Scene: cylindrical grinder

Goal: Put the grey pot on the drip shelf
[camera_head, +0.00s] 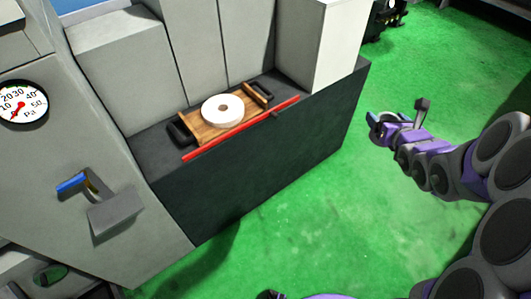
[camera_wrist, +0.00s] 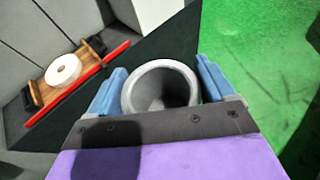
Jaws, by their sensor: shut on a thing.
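The grey pot (camera_wrist: 163,68), round and open at the top, sits between the two blue fingers of my gripper (camera_wrist: 160,85) in the wrist view. My gripper is shut on it, and its inside looks empty. In the head view my gripper (camera_head: 394,120) is out over the green floor, to the right of the dark ledge, and the pot is hard to make out there. A small grey shelf-like plate (camera_head: 113,212) juts from the grey panel at the left, below a blue-ended fitting (camera_head: 72,184). I cannot tell for sure whether this plate is the drip shelf.
A wooden tray (camera_head: 187,131) with black handles bears a white roll (camera_head: 222,110) on the dark ledge (camera_head: 152,160). A red bar (camera_head: 225,136) runs along the ledge's front edge. A round gauge (camera_head: 22,103) is at the left. The green floor (camera_head: 300,215) is clear between ledge and arm.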

